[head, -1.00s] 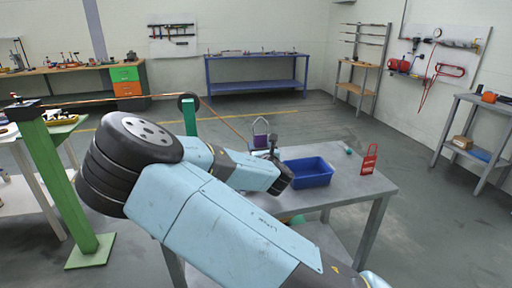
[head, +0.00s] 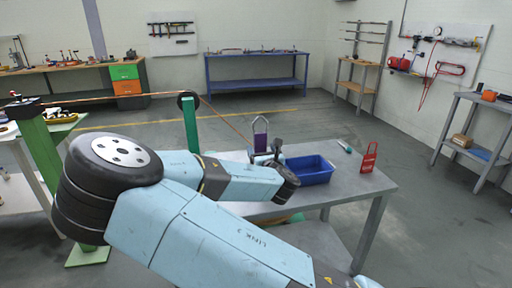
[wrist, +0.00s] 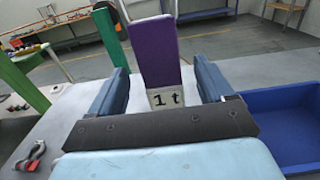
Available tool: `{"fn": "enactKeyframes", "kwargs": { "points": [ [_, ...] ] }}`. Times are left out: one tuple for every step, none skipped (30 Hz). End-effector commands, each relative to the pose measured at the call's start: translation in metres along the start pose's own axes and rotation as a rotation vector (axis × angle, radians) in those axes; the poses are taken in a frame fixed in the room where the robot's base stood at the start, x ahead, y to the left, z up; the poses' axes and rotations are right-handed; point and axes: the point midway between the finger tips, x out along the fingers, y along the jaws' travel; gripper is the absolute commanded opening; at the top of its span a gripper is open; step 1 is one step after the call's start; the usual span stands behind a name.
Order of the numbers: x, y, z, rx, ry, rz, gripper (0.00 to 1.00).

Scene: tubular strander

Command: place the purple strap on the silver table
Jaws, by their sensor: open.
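The purple strap (wrist: 155,50) stands upright in the wrist view, with a white "1 t" label (wrist: 165,97) at its near end. My gripper (wrist: 160,88) is open, with one finger on each side of the strap and a visible gap on both sides. I cannot tell whether the strap's lower end touches the table. The grey tabletop also shows in the wrist view (wrist: 70,112).
A blue bin (head: 310,170) sits just right of my gripper on the table. A red stand (head: 369,157) and a small green item (head: 345,147) are farther right. A red-and-grey shackle (wrist: 32,156) lies at the left. A green post (head: 190,124) stands behind the arm.

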Motion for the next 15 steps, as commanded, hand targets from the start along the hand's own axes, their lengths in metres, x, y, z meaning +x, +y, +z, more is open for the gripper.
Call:
{"fn": "enactKeyframes", "kwargs": {
  "points": [
    [-0.011, 0.001, -0.001, -0.004, 0.001, 0.001, 0.81],
    [-0.017, 0.001, 0.0, -0.004, 0.001, 0.0, 0.81],
    [-0.025, 0.0, -0.001, -0.004, 0.001, -0.001, 0.81],
    [-0.03, 0.001, 0.0, -0.004, 0.001, 0.0, 0.81],
    [-0.036, 0.0, 0.0, -0.003, 0.001, 0.0, 0.81],
    [-0.042, 0.0, 0.0, -0.003, 0.0, 0.0, 0.81],
    [-0.047, 0.0, 0.0, -0.003, 0.001, 0.0, 0.81],
    [-0.051, 0.0, 0.0, -0.003, 0.001, 0.0, 0.81],
    [-0.056, 0.0, 0.0, -0.002, 0.0, -0.001, 0.81],
    [-0.059, -0.001, 0.0, -0.002, 0.0, -0.001, 0.81],
    [-0.062, 0.0, 0.0, -0.001, 0.0, -0.001, 0.81],
    [-0.066, 0.0, 0.0, -0.001, -0.001, 0.0, 0.81],
    [-0.068, 0.0, 0.0, -0.001, -0.001, 0.0, 0.81],
    [-0.07, 0.0, 0.0, -0.001, 0.0, 0.0, 0.81],
    [-0.071, -0.001, 0.0, -0.001, 0.0, -0.001, 0.81]
  ]
}}
